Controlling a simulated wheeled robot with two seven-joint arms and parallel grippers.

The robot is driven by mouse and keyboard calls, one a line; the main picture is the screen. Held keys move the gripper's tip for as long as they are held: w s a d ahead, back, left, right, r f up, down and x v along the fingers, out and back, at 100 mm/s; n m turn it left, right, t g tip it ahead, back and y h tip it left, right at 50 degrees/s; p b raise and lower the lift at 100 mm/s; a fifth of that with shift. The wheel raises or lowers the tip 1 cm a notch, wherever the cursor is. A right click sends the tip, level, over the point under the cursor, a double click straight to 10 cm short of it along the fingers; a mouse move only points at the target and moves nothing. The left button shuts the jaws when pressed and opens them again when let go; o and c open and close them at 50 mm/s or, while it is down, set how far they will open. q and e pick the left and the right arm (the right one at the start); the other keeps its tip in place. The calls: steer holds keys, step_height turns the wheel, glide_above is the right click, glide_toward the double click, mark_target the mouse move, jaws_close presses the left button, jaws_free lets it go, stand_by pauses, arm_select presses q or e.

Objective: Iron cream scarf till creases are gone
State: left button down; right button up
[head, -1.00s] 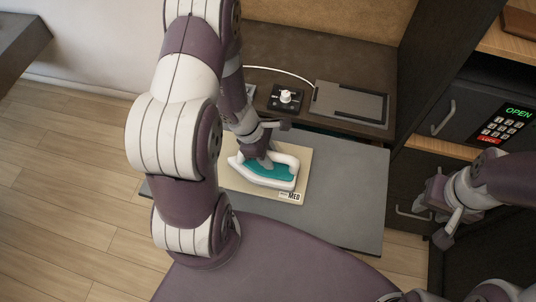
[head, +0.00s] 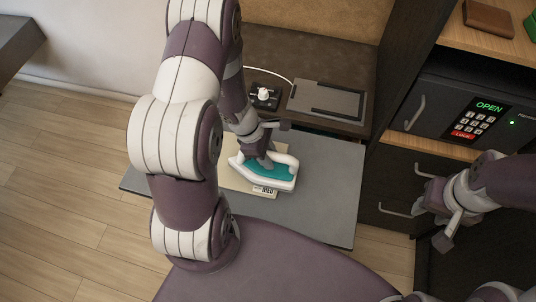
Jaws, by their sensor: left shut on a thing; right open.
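The cream scarf (head: 238,180) lies flat and folded on the grey pull-out board, with a tag reading "MED" near its front edge. The white and teal iron (head: 268,172) sits over the scarf's right part and hides much of it. I cannot tell whether its plate touches the cloth. My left gripper (head: 260,160) is shut on the iron's handle. Whether creases remain in the cloth is too small to tell. My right gripper (head: 436,215) is open and empty at the right, in front of the dark cabinet.
The grey board (head: 325,205) has free room right of the iron. Behind it stand a small black control box (head: 264,95) with a white knob and cable, and a dark grey plate (head: 327,100). A safe (head: 468,110) reading "OPEN" sits at the right; a brown wallet (head: 489,18) lies above it.

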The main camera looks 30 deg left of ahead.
arm_select(q)
step_height(320, 180, up, 4)
steer(key=shift+f+p, duration=0.25)
steer(key=shift+p, duration=0.8)
steer(key=shift+a+r+p, duration=0.25)
steer(key=shift+r+p, duration=0.4)
steer(key=shift+d+r+p, duration=0.2)
steer(key=shift+r+p, duration=0.75)
steer(key=shift+r, duration=0.05)
steer(key=shift+a+r+p, duration=0.1)
steer(key=shift+r+p, duration=0.55)
steer(key=shift+r, duration=0.05)
